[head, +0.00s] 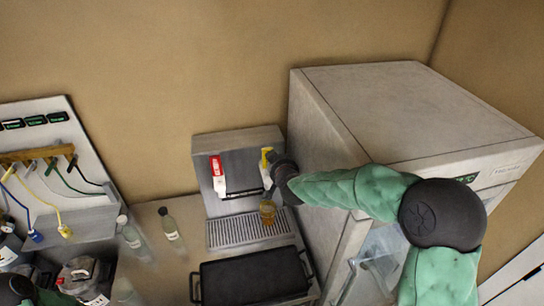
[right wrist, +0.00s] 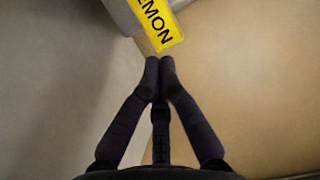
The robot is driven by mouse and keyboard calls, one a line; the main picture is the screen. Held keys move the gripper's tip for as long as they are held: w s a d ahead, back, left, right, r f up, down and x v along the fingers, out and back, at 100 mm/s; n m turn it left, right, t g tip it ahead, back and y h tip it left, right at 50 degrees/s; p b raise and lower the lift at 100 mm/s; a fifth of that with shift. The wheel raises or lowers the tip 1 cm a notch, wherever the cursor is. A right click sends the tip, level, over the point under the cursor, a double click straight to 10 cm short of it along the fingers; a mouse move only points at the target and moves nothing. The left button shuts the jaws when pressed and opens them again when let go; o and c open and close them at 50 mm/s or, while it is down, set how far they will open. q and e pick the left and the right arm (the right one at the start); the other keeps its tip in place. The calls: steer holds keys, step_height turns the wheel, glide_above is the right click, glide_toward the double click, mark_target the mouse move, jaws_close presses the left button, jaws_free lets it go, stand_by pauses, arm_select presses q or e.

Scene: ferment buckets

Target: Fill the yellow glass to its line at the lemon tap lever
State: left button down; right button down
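The yellow glass (head: 268,212) stands on the drip grate (head: 225,236) under the tap unit, below the yellow lever; it looks amber, and its line and fill level are too small to read. The yellow lemon lever (head: 266,158) is on the right of the tap unit, and its LEMON label (right wrist: 158,24) shows in the right wrist view. My right gripper (head: 272,166) is at the lever. In the wrist view its fingertips (right wrist: 159,66) are together just below the label; contact is unclear. My left gripper (head: 20,288) is partly visible at the lower left, its fingers unclear.
A red and white lever (head: 217,174) is left of the yellow one. A black tray (head: 252,277) lies before the grate. Bottles (head: 169,224) stand to the left, near a panel with cables (head: 48,180). A large grey cabinet (head: 390,115) stands close on the right.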

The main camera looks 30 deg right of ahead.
arm_select(q)
steer(key=shift+s+a+r, duration=0.15)
steer(key=shift+s+a, duration=0.05)
steer(key=shift+s, duration=0.1)
arm_select(e)
steer(key=v, duration=0.5)
steer(key=shift+s+a+r, duration=0.2)
steer(key=shift+a+r, duration=0.05)
steer(key=shift+r, duration=0.05)
